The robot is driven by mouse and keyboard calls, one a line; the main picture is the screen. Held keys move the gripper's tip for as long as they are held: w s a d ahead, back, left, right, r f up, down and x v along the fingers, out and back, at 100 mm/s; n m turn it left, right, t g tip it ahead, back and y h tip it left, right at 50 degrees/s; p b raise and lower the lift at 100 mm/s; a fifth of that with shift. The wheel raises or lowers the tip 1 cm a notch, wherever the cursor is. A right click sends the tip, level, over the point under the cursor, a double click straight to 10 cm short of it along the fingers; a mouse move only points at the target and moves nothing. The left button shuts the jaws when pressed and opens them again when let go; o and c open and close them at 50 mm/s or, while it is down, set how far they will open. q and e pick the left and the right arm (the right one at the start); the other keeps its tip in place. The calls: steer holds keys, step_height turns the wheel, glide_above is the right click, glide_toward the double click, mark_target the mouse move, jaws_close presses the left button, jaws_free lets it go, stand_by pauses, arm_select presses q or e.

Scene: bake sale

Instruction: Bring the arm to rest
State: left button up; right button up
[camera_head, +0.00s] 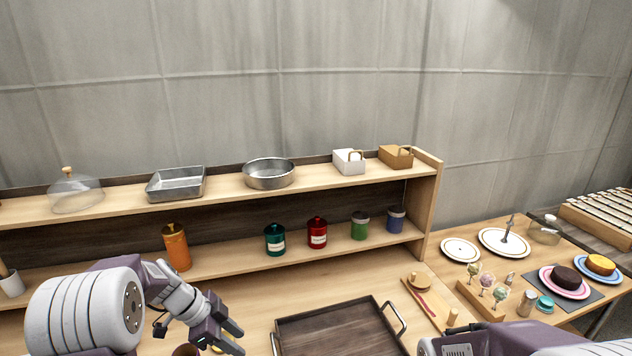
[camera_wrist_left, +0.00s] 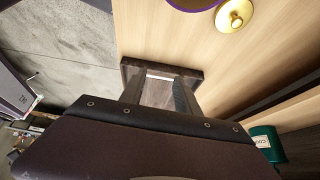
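My left arm comes in from the left in the head view, bent over the counter. My left gripper (camera_head: 229,337) is above the counter, left of the dark wooden tray (camera_head: 340,327). Its two fingers stand apart with nothing seen between them. The left wrist view also shows the fingers of the left gripper (camera_wrist_left: 162,95) spread, with a dark wooden thing beyond them. Part of my right arm shows at the bottom right of the head view; its gripper is out of view.
A shelf (camera_head: 345,261) behind the counter holds an orange canister (camera_head: 176,247), a teal jar (camera_head: 275,240), a red jar (camera_head: 317,233) and other jars. Pans and boxes stand above.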

arm_select(q)
steer(key=s+d+r+n+g+y, duration=0.1)
steer(key=s+d+y, duration=0.3)
steer(key=s, duration=0.6)
steer(key=s+a+f+n, duration=0.1)
steer(key=s+n, duration=0.1)
steer(key=n, duration=0.5)
steer(key=s+a+f+n+y, duration=0.1)
steer(key=s+a+f+n, duration=0.1)
steer(key=n, duration=0.5)
steer(key=shift+s+a+f+t, duration=0.25)
steer(key=shift+s+t, duration=0.05)
steer(key=shift+s, duration=0.45)
